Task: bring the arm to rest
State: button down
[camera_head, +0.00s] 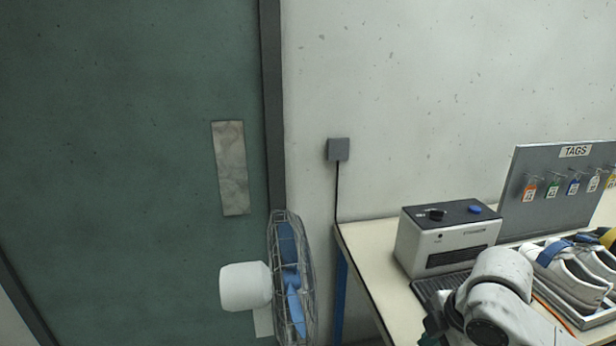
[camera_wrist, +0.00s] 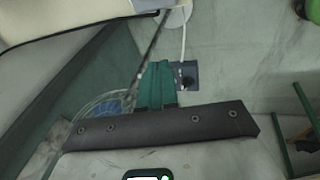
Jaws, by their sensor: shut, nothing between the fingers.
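My gripper (camera_wrist: 157,72) shows in the wrist view as two teal fingers pressed together in front of a dark bolted bar, with nothing held between them. In the head view my white arm is at the bottom right, in front of the workbench (camera_head: 376,275).
A white sealing machine (camera_head: 447,245) stands on the bench, with white shoes (camera_head: 570,277) in a tray and a tag board (camera_head: 555,180) to its right. A caged fan (camera_head: 292,280) stands left of the bench by a green door (camera_head: 120,150).

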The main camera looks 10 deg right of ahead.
jog(key=w+a+r+m+t+y, duration=0.1)
jog(key=w+a+r+m+t, duration=0.1)
jog(key=a, duration=0.4)
jog(key=w+a+r+m+t+y, duration=0.1)
jog(key=a+r+y, duration=0.15)
jog(key=a, duration=0.35)
notch_tip(320, 180, down, 3)
jog(key=s+a+m, duration=0.2)
jog(key=m, duration=0.3)
jog(key=s+d+f+m+g+h, duration=0.3)
jog(key=s+f+m, duration=0.5)
jog(key=s+f, duration=0.75)
jog(key=s+d+f+m+g+h, duration=0.1)
jog(key=s+d, duration=0.3)
jog(key=s, duration=0.3)
jog(key=s+d+f+m+g+h, duration=0.1)
jog(key=s+d, duration=0.4)
jog(key=s, duration=0.2)
jog(key=shift+d+f+h, duration=0.3)
jog(key=shift+h, duration=0.05)
